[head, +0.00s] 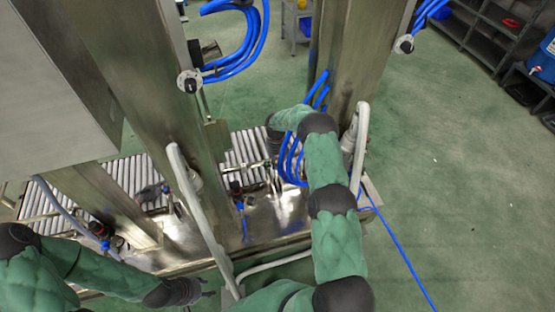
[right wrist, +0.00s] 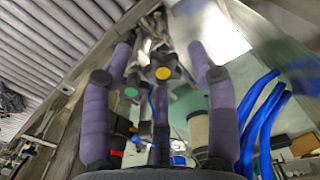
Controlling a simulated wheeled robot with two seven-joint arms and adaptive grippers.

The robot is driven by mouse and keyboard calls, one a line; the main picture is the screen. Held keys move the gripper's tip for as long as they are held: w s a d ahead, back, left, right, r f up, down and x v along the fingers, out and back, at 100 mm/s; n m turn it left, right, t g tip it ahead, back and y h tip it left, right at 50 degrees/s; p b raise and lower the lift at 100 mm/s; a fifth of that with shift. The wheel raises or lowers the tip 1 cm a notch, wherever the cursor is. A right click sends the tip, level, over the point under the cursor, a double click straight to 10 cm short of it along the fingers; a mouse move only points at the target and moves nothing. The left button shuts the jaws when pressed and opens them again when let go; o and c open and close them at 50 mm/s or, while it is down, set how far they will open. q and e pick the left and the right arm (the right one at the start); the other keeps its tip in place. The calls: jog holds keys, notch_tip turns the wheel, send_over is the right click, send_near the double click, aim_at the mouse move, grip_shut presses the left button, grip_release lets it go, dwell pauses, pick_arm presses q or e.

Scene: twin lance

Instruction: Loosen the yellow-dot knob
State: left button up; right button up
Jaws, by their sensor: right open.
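The yellow-dot knob (right wrist: 163,73) is a dark lobed knob with a yellow centre, near the middle of the right wrist view. A similar knob with a green dot (right wrist: 131,92) sits just left of it and lower. My right gripper (right wrist: 160,58) is open, its purple padded fingers spread to both sides of the yellow-dot knob with visible gaps. How far the knob is in depth is unclear. In the head view the right hand is largely hidden behind blue hoses, and I cannot make out the knob. My left gripper (head: 190,292) is low at the left, away from the knobs.
Tall metal posts (head: 135,100) and pale bent rails (head: 205,220) stand around the right arm. Blue hoses (head: 290,160) hang close to the right hand. A roller conveyor (head: 130,175) runs behind. Green floor (head: 455,200) is open at the right.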

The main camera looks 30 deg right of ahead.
jog(key=shift+r, duration=0.1)
jog(key=c, duration=1.1)
